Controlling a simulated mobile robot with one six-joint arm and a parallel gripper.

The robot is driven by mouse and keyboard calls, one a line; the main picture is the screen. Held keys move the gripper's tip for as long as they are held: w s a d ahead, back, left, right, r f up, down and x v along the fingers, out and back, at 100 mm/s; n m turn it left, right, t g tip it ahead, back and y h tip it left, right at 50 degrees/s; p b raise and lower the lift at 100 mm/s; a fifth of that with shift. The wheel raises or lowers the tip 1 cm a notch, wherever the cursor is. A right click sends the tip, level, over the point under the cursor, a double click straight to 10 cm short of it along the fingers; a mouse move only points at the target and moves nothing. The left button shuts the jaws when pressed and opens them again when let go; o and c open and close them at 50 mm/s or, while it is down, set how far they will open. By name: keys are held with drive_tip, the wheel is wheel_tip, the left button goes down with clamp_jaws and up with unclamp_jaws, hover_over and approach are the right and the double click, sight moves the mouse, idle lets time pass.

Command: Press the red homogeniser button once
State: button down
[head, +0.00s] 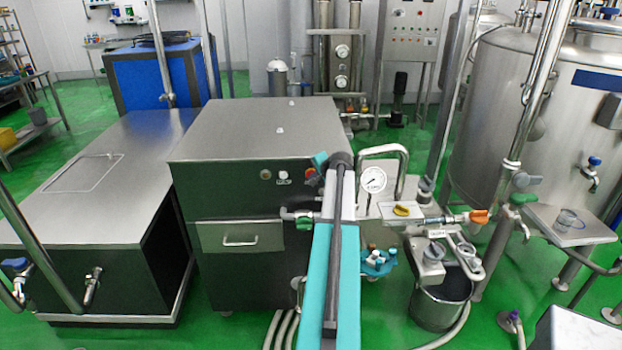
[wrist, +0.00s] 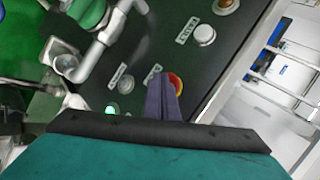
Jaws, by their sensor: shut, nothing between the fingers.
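The red button (wrist: 176,84) sits on a yellow ring on the dark panel in the wrist view. My gripper (wrist: 158,77) is shut with nothing in it, and its dark fingers cover the left part of the button. I cannot tell whether the fingertips touch it. In the head view a small red button (head: 311,173) shows on the upper right of the front of the steel-topped homogeniser (head: 240,135). My gripper's dark end (head: 340,160) is just right of it there, its fingers not clearly seen.
Pale round buttons (wrist: 203,35) and a lit green one (wrist: 112,110) share the panel. A pipe with a green valve handle (wrist: 90,14) stands close by. In the head view a pressure gauge (head: 373,179) and pipework are right of my arm.

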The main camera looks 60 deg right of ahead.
drive_tip(key=shift+w+d, duration=0.15)
idle(0.7)
drive_tip(key=shift+s+a, duration=0.55)
drive_tip(key=shift+a, duration=0.15)
drive_tip(key=s+a, duration=0.1)
drive_tip(key=a, duration=0.1)
drive_tip(key=s+a, duration=0.2)
idle(0.7)
idle(0.5)
drive_tip(key=shift+w, duration=0.1)
